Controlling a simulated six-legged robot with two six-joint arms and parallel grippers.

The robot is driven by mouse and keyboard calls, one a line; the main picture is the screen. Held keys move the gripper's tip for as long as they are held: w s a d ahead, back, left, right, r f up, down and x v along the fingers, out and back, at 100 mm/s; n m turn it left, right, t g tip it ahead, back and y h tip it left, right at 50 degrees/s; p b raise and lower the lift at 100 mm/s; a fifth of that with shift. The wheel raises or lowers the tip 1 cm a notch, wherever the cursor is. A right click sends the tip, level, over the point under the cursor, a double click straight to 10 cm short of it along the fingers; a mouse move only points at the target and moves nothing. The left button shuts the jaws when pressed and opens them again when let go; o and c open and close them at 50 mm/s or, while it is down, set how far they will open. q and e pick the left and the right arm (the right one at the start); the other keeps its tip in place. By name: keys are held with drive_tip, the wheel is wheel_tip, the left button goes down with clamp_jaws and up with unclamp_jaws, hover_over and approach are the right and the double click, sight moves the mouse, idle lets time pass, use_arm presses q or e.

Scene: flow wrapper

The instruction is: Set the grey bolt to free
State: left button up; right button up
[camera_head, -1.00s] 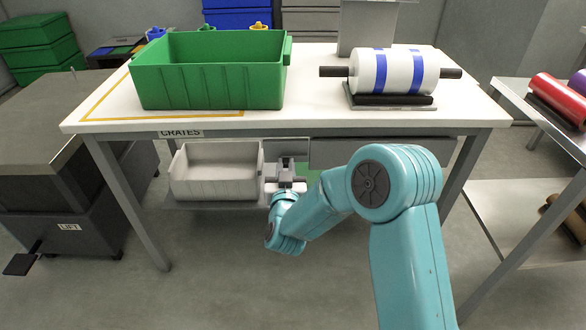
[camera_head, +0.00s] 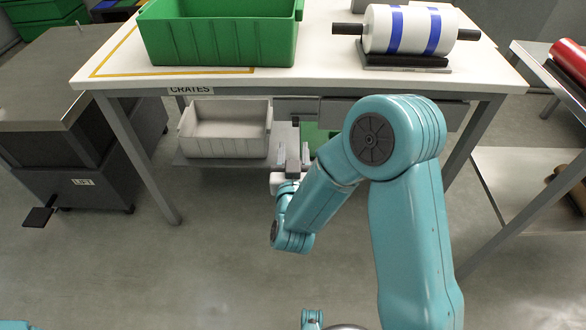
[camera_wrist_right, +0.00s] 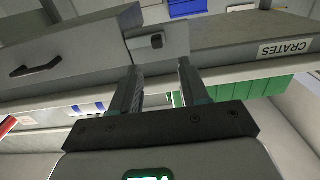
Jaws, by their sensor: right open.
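My right gripper (camera_head: 293,155) is under the table front, its fingers pointing towards the panels there. In the right wrist view the gripper (camera_wrist_right: 158,67) is open, with nothing between its fingers. Beyond the fingertips is a small grey panel (camera_wrist_right: 172,48) with a dark block (camera_wrist_right: 157,41) on it, which may be the bolt. The block lies roughly in line with the gap, and the fingers look apart from it. I cannot tell its setting. My left gripper is not in view.
The table (camera_head: 330,78) carries a green crate (camera_head: 220,35) and a white roll with blue bands (camera_head: 407,30). A pale crate (camera_head: 226,140) sits on the shelf below, left of my gripper. A drawer (camera_wrist_right: 62,62) with a dark handle (camera_wrist_right: 36,68) is beside the small panel.

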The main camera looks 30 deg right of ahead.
drive_tip(key=p+v, duration=0.4)
drive_tip(key=v, duration=0.3)
drive_tip(key=shift+a, duration=0.1)
